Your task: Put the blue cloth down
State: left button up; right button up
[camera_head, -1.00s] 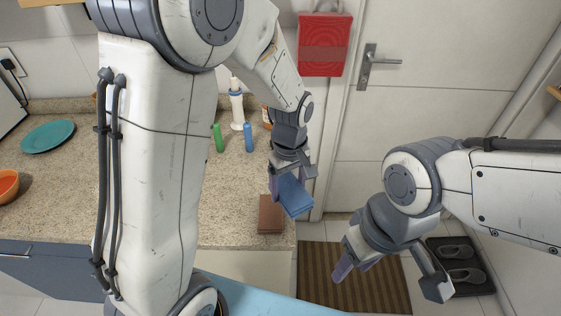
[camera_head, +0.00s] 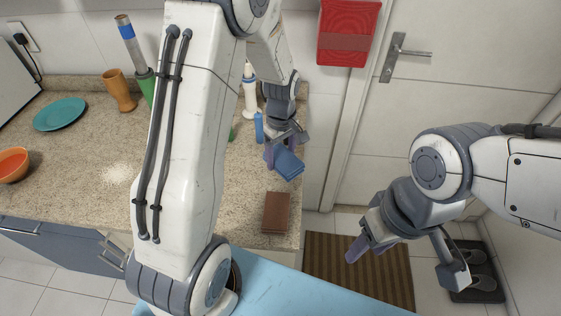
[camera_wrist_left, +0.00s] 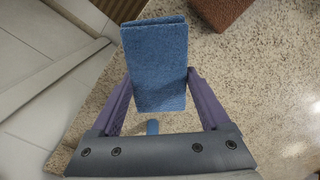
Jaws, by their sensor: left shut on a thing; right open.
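The blue cloth (camera_head: 286,164) is folded into a small pad. My left gripper (camera_head: 284,150) is shut on it near the right end of the speckled counter. The left wrist view shows the cloth (camera_wrist_left: 157,65) between the two purple fingers (camera_wrist_left: 157,98), with the counter behind it. I cannot tell how high the cloth is above the counter. My right gripper (camera_head: 401,262) is open and empty over the floor in front of the door.
A brown block (camera_head: 276,212) lies near the counter's (camera_head: 85,170) front right corner. A blue bottle (camera_head: 259,127) and a white bottle (camera_head: 249,92) stand behind. A striped mat (camera_head: 350,272) lies on the floor.

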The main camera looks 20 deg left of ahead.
aim_at(281, 165)
pick_arm(q)
jog(key=shift+f+p, duration=0.4)
jog(key=shift+f, duration=1.7)
jog(key=shift+f, duration=0.2)
jog(key=o, duration=1.3)
jog(key=shift+r, duration=0.1)
